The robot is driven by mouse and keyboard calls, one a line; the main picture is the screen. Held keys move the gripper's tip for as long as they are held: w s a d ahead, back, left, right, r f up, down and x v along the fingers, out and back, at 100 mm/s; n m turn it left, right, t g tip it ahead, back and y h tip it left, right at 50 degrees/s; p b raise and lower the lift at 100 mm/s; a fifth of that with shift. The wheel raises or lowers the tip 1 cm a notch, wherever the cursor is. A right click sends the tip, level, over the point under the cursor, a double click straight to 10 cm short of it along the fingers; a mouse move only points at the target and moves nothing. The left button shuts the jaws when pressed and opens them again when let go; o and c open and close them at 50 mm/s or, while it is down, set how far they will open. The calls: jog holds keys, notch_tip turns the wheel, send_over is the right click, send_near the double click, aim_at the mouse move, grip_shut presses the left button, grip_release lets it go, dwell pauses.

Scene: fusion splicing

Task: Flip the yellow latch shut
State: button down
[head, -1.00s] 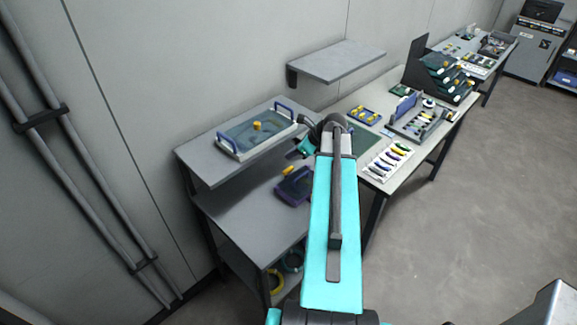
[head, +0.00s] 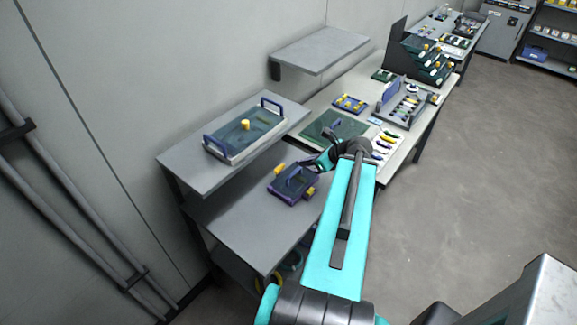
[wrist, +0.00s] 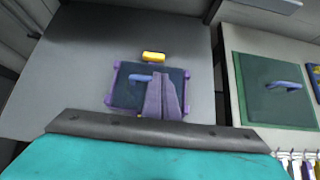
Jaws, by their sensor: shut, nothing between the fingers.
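A purple-edged box with a dark lid (head: 294,184) sits on the grey bench. It also shows in the wrist view (wrist: 122,97), with a blue handle (wrist: 140,78) on the lid. One yellow latch (head: 279,168) is at the box's far left side; it shows beyond the box's far edge in the wrist view (wrist: 154,57). Another yellow latch (head: 309,191) is at the opposite side, mostly hidden in the wrist view. My gripper (wrist: 163,78) is shut and empty, seen over the lid just right of the handle; I cannot tell its height.
A shelf (head: 180,162) above the bench carries a blue-handled tray (head: 232,152) with a yellow knob. A green board (head: 340,126) lies on the adjoining table to the right. Bare bench (head: 235,225) lies in front of the box.

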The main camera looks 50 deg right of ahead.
aim_at(283, 168)
jog(key=shift+b+x, duration=1.4)
jog(key=shift+b, duration=2.05)
jog(key=shift+a+p+x, duration=0.2)
jog(key=shift+p+x, duration=0.5)
jog(key=shift+x, duration=2.95)
jog(key=shift+s, duration=0.1)
jog(key=shift+d, duration=0.2)
jog(key=shift+a, duration=0.2)
